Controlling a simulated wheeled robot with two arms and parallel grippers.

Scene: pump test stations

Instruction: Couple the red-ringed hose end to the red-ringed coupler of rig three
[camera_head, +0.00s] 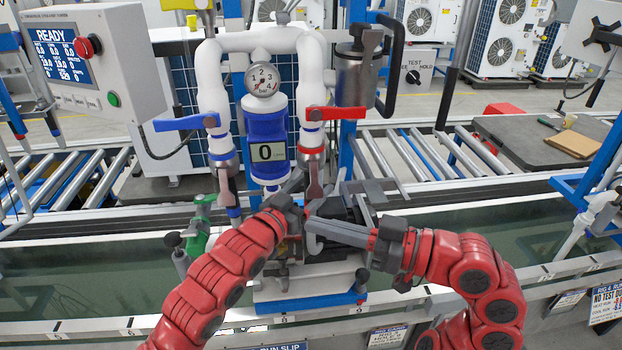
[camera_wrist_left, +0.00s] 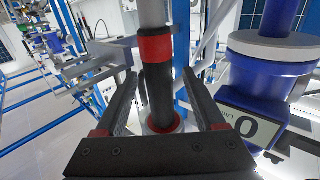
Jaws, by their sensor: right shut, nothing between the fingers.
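The red-ringed coupler (camera_head: 312,152) hangs under the rig's right white pipe, below the red lever (camera_head: 335,113). My left gripper (camera_head: 296,190) is just below and left of it, partly hidden by its own wrist. In the left wrist view, a dark sleeve with a red band, which looks like the red-ringed hose end (camera_wrist_left: 155,75), stands between the spread fingers of my left gripper (camera_wrist_left: 160,85), with a gap on the right side. A second red ring (camera_wrist_left: 166,124) shows at its lower end; whether the two are joined I cannot tell. My right gripper (camera_head: 312,226) is shut and empty below the coupler.
The blue pump body with its display (camera_head: 266,150) stands left of the coupler. A blue lever (camera_head: 185,123) marks the left pipe. A metal canister (camera_head: 357,75) stands at right, and a control box (camera_head: 85,70) at left. Roller conveyors (camera_head: 420,150) run behind.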

